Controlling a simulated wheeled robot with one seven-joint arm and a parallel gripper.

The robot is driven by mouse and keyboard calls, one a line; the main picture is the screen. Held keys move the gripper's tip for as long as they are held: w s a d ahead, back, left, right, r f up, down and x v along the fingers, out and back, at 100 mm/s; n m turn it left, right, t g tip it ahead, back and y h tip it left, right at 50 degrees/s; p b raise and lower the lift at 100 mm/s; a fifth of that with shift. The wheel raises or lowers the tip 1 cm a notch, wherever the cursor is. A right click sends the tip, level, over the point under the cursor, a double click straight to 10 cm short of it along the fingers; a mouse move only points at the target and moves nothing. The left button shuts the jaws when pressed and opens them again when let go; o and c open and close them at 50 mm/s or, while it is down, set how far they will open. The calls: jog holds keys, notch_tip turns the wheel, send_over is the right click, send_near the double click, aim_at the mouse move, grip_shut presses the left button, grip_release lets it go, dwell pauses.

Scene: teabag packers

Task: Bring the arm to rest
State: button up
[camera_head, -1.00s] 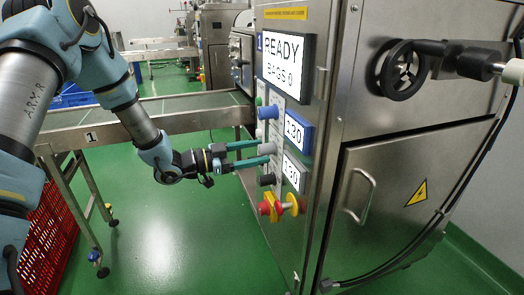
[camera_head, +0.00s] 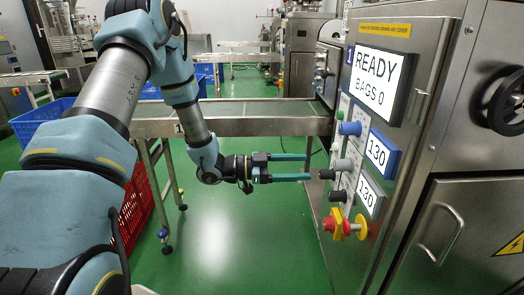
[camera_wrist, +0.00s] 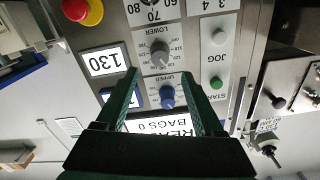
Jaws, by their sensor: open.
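My gripper (camera_head: 308,167) is open, with two teal fingers apart and nothing between them. In the head view it points right, level, a little left of the machine's control panel (camera_head: 349,150). The fingertips look apart from the knobs there. In the wrist view my gripper (camera_wrist: 165,75) faces the panel, which appears upside down. A grey knob (camera_wrist: 160,52) and a blue knob (camera_wrist: 167,97) lie between or near the fingers in that picture. My arm (camera_head: 185,90) reaches down from the upper left with its elbow bent.
The steel machine (camera_head: 445,190) fills the right side, its screen (camera_head: 378,80) reading READY, BAGS 0. A red emergency button (camera_head: 329,224) sits low on the panel. A conveyor (camera_head: 240,122) runs behind my gripper. Blue crates (camera_head: 40,122) and a red crate (camera_head: 138,205) stand left. Green floor is clear below.

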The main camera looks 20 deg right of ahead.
jog(key=w+a+n+t+y, duration=0.5)
jog(key=w+a+n+t, duration=0.35)
jog(key=w, duration=0.55)
jog(key=a+r+n+t+y, duration=0.1)
jog(key=a+n+t+y, duration=0.6)
jog(key=a, duration=1.6)
jog(key=s+a+r+n+g+y+p, duration=0.1)
jog(key=s+a+r+n+g+y, duration=0.1)
jog(key=s+a+n+g, duration=0.35)
jog(key=s+a+r+n+g+y+p, duration=0.1)
jog(key=s+a+r+n+g+y, duration=0.15)
jog(key=s, duration=0.65)
notch_tip(320, 180, up, 25)
jog(key=p, duration=2.5)
jog(key=shift+w+f, duration=0.2)
jog(key=shift+w, duration=0.15)
